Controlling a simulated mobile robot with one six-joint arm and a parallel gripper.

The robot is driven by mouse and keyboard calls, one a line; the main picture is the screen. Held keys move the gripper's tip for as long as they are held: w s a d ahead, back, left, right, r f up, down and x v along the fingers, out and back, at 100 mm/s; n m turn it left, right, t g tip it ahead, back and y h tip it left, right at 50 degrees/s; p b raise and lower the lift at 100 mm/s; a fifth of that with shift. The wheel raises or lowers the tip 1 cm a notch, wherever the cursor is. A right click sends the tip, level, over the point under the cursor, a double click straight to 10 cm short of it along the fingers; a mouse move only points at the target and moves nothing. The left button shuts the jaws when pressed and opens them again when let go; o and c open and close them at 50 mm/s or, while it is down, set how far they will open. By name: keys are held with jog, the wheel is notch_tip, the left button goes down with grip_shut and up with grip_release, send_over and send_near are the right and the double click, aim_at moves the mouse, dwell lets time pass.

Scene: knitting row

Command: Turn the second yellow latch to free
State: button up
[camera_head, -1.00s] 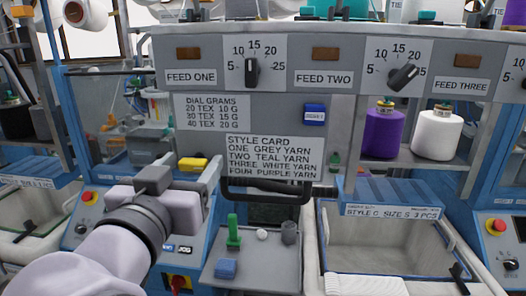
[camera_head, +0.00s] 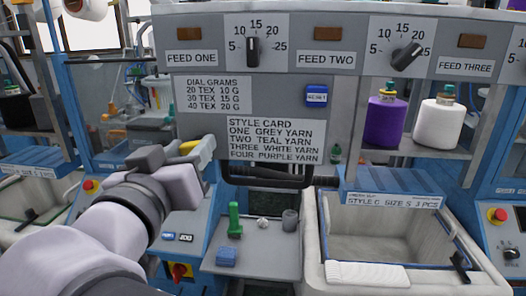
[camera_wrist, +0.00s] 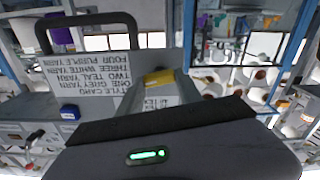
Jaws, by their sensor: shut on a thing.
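A yellow latch (camera_head: 189,147) sits at the lower left of the grey panel with the style card. It also shows in the wrist view (camera_wrist: 158,77), between the light grey fingers. My gripper (camera_head: 200,153) is at the latch and shut on it; the fingers partly hide it in the head view. I cannot read which way the latch is turned. No other yellow latch is plain to see.
A black handle (camera_head: 266,182) runs under the style card (camera_head: 275,140). A blue block (camera_head: 316,95) is on the panel's right. Below are a shelf with a green peg (camera_head: 234,220) and a grey bin (camera_head: 327,240). Purple (camera_head: 383,120) and white (camera_head: 438,123) cones stand right.

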jog(key=n+b, duration=0.1)
jog(key=n, duration=0.2)
jog(key=shift+n, duration=0.3)
jog(key=n, duration=0.4)
jog(key=shift+a+n+b, duration=0.1)
jog(key=shift+n+b, duration=0.2)
jog(key=n+p, duration=0.1)
jog(key=n, duration=0.3)
jog(key=shift+f+n+p, duration=0.1)
jog(key=shift+n+p, duration=0.4)
jog(key=shift+n, duration=1.4)
jog(key=o, duration=1.4)
jog(key=shift+w+f, duration=0.1)
jog(key=shift+w, duration=0.05)
